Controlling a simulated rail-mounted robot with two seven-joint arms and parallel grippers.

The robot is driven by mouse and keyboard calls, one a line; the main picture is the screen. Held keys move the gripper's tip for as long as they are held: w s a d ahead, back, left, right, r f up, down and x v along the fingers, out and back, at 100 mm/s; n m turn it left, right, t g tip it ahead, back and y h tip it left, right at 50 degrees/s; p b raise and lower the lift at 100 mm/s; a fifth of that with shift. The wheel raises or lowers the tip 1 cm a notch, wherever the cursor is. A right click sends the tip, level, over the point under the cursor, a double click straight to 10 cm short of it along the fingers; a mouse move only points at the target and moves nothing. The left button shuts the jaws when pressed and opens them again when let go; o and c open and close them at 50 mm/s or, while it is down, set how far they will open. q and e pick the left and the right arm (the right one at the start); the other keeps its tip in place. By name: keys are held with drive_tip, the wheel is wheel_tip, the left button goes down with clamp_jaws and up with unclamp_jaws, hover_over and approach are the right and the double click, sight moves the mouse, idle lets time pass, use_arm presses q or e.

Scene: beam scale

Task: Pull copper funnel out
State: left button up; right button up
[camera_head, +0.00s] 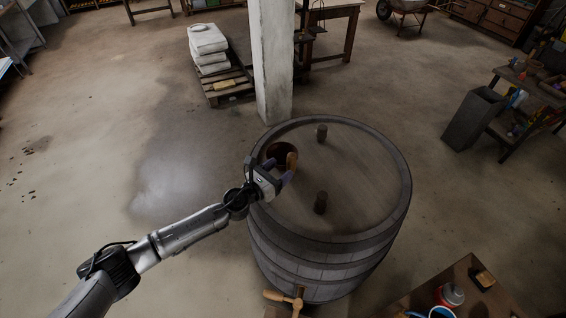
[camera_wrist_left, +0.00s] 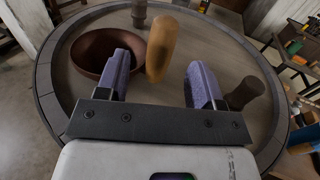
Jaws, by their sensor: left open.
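The copper funnel (camera_head: 277,151) sits in the top of the wooden barrel (camera_head: 352,185), near its left rim. It shows as a wide copper bowl in the left wrist view (camera_wrist_left: 88,48). A light wooden handle-like piece (camera_wrist_left: 162,48) rises beside the bowl; whether it is joined to the funnel I cannot tell. It also shows in the head view (camera_head: 292,160). My left gripper (camera_head: 280,173) is open, its purple fingers on either side of the wooden piece in the left wrist view (camera_wrist_left: 160,78). Contact cannot be made out. My right gripper is not in view.
Two dark pegs (camera_head: 321,133) (camera_head: 320,203) stand on the barrel lid. A wooden tap (camera_head: 285,299) juts from its front. A pale pillar (camera_head: 272,60) stands behind the barrel. A table (camera_head: 455,283) with small items is at lower right. Floor at left is clear.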

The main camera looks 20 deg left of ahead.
sight(288, 164)
use_arm(q)
drive_tip(key=shift+x, duration=2.9)
clamp_jaws()
